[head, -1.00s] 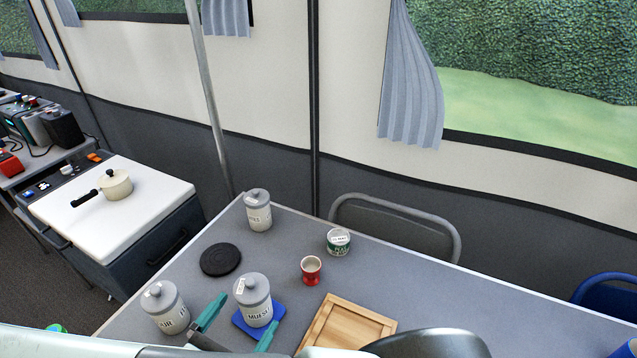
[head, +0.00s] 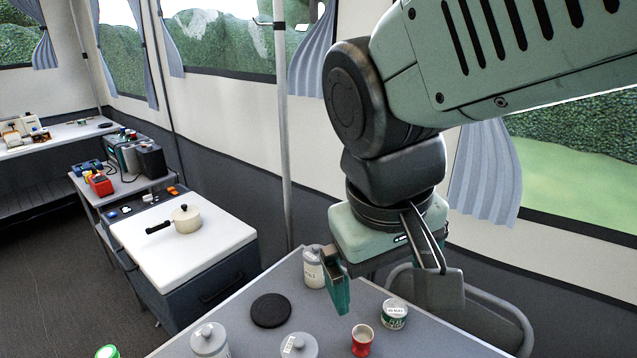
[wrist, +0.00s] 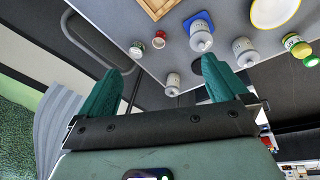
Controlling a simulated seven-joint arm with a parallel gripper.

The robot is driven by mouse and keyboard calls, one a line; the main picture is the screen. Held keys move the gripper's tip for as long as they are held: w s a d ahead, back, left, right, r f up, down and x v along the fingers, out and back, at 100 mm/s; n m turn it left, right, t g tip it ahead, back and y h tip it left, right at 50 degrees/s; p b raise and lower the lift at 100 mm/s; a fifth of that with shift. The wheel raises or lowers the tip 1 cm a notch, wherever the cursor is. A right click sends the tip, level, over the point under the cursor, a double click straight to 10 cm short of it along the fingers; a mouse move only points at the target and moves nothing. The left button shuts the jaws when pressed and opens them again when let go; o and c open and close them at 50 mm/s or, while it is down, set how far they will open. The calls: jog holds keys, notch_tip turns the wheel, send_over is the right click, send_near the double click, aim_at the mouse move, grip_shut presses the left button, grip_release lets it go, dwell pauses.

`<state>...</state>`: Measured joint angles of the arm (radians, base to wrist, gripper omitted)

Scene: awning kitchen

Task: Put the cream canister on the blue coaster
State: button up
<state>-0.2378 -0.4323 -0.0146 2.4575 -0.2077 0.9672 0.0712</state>
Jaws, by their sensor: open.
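Three cream-white canisters with grey lids stand upright on the grey table and look much alike. In the wrist view, one canister (wrist: 201,40) stands on the blue coaster (wrist: 188,21); its lid shows at the bottom edge of the head view (head: 299,346), where the coaster is out of frame. A second canister stands at the front left (head: 210,341), also in the wrist view (wrist: 244,51). A third canister (head: 312,268) stands at the far corner, partly behind a finger. My gripper (head: 388,285) is open and empty, raised above the table; its teal fingers show in the wrist view (wrist: 162,68).
A black round mat (head: 270,310), a red cup (head: 362,341) and a small green-and-white tin (head: 394,314) are on the table. A wooden board (wrist: 153,7) lies near the coaster. A chair (head: 497,309) stands behind the table.

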jog(key=r+m+t, duration=0.1)
jog(key=s+r+t+y, duration=0.1)
jog(key=r, duration=0.1)
jog(key=s+d+r+m+t, duration=0.1)
jog(key=r, duration=0.1)
jog(key=shift+s+r+m, duration=0.1)
jog(key=shift+r+m, duration=0.1)
jog(key=shift+m, duration=0.1)
